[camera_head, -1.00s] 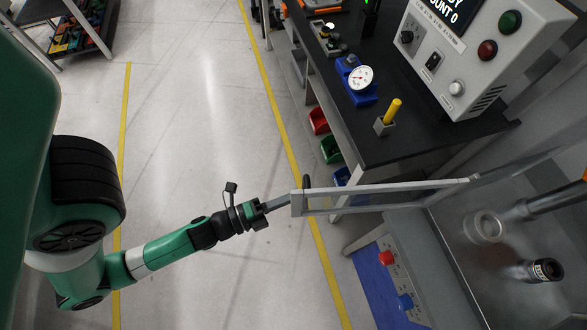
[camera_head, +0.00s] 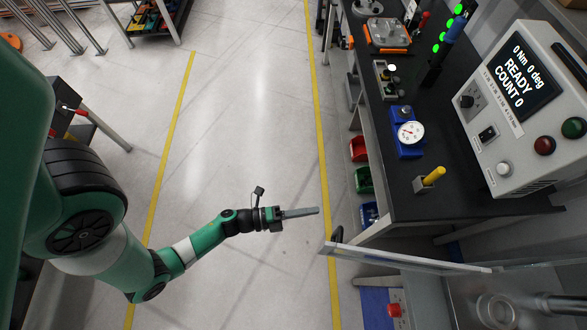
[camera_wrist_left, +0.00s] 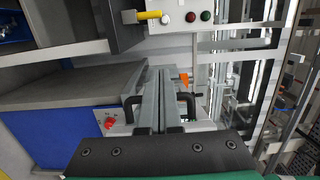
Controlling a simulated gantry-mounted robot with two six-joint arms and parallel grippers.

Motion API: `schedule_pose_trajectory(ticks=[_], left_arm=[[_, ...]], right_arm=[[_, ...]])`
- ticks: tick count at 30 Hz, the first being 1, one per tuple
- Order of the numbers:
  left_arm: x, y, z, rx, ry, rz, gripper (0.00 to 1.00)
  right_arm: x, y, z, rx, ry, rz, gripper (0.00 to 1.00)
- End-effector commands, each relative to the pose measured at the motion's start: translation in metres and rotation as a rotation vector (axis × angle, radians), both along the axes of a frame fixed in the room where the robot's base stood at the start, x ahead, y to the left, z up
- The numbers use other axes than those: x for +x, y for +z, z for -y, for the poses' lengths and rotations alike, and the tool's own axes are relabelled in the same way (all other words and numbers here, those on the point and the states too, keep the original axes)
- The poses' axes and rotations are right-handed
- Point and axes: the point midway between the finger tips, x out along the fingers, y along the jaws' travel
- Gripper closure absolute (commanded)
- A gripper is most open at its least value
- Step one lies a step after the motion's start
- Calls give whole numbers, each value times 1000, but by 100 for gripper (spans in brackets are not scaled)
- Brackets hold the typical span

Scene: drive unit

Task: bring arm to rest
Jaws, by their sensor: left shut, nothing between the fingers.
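My left arm is green and reaches in from the left in the head view. Its left gripper (camera_head: 316,210) is shut with nothing between its long grey fingers. It hangs over the open floor, just left of a pale door panel (camera_head: 410,260) with a dark handle (camera_head: 337,235). A gap shows between the fingertips and the panel. In the left wrist view the two fingers (camera_wrist_left: 160,75) lie together along the middle. My right gripper is in neither view.
A black workbench (camera_head: 455,205) on the right carries a dial gauge (camera_head: 410,132), a yellow-handled tool (camera_head: 434,175) and a control box (camera_head: 520,105) reading READY. A red button (camera_head: 394,309) sits below the door panel. Clear floor (camera_head: 240,120) lies between the yellow lines.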

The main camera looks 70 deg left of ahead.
Motion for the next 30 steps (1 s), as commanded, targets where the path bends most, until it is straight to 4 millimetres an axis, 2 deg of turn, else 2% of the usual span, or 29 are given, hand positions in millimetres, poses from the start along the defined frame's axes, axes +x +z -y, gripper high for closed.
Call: schedule_pose_trajectory(ticks=[17, 20, 23, 26, 27, 29, 30], left_arm=[[3, -1, 1, 0, -29, -1, 100], [23, 14, 6, 27, -79, 43, 100], [64, 57, 10, 90, -149, 157, 100], [106, 130, 17, 144, -205, 337, 100], [120, 164, 19, 156, -214, 412, 100], [137, 214, 21, 154, -213, 518, 100], [146, 250, 23, 143, -210, 588, 100]], right_arm=[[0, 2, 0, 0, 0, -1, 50], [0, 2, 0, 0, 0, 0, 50], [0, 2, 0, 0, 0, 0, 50], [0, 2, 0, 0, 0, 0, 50], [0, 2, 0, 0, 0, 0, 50], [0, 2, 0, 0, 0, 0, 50], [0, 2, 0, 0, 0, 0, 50]])
